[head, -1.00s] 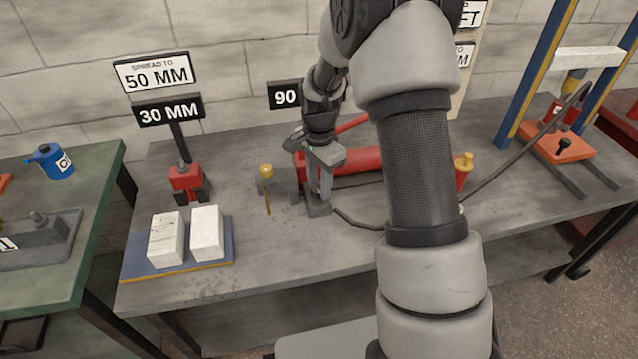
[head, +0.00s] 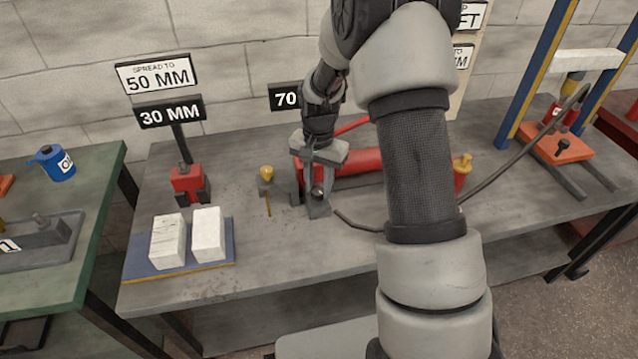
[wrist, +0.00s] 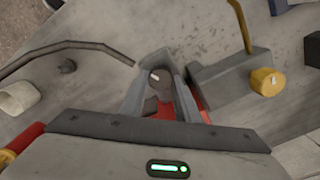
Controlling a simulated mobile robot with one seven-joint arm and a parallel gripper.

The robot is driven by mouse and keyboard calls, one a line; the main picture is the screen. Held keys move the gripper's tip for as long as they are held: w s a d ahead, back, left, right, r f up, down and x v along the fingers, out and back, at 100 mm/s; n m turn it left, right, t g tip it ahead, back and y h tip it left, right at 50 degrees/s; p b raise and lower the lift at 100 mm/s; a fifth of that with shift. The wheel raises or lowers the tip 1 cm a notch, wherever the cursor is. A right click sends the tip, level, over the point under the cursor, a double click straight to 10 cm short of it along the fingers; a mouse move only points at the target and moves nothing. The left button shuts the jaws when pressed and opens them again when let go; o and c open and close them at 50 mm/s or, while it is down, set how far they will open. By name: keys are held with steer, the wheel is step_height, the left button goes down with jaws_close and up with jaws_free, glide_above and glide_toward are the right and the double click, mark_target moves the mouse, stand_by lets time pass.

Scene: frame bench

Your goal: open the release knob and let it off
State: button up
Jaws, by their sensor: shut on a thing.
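The release knob (wrist: 158,75) is a dark round knob with a pale mark on its top, on the front end of the red pump (head: 352,162). In the wrist view it sits between the two fingers of my gripper (wrist: 160,88), which is shut on it from above. In the head view my gripper (head: 318,182) reaches down to the knob, with its fingers on either side. The pump's far side is partly hidden by my arm.
A grey block with a yellow knob (head: 266,172) stands just left of the pump. A sign reading 70 (head: 285,97) is behind. A red spreader (head: 187,181) and two white blocks (head: 208,234) are at left. A hose (head: 485,185) runs to the press (head: 562,143) at right.

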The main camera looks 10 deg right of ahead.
mark_target(317, 189)
steer(key=n+p, duration=0.1)
steer(key=n, duration=0.4)
steer(key=shift+n, duration=0.3)
steer(key=n+p, duration=0.1)
steer(key=n, duration=0.4)
steer(key=shift+a, duration=0.15)
steer(key=shift+n, duration=0.4)
steer(key=o, duration=1)
steer(key=shift+o, duration=0.2)
step_height(317, 189, up, 18)
steer(key=p, duration=0.2)
steer(key=shift+f, duration=0.25)
